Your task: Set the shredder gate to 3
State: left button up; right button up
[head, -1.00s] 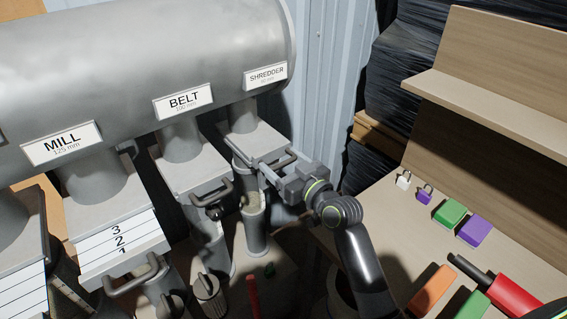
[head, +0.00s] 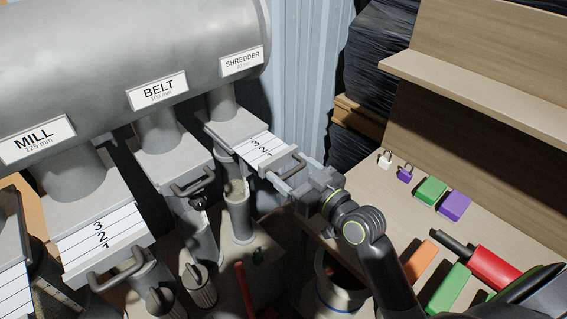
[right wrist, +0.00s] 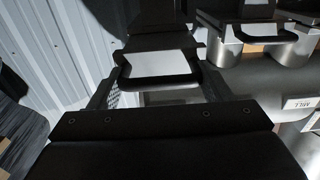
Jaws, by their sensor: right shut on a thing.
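The shredder gate (head: 262,150) is a pale plate under the SHREDDER label (head: 242,61). It is pulled out of its grey housing, with lined marks 3 and 2 readable; lower marks are hard to read near the handle. My right gripper (head: 287,176) is shut on the gate's handle (head: 291,163) at the outer end. In the right wrist view the handle (right wrist: 160,86) lies across between the fingers (right wrist: 158,92). My left gripper is not in view.
The belt gate handle (head: 192,184) sits close on the left, its plate without visible marks. Padlocks (head: 404,172), coloured blocks (head: 431,190) and a red tool (head: 500,278) lie on the right bench.

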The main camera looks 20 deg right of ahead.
jog(key=o, duration=1.3)
jog(key=shift+b+v, duration=0.65)
jog(key=shift+v, duration=8.05)
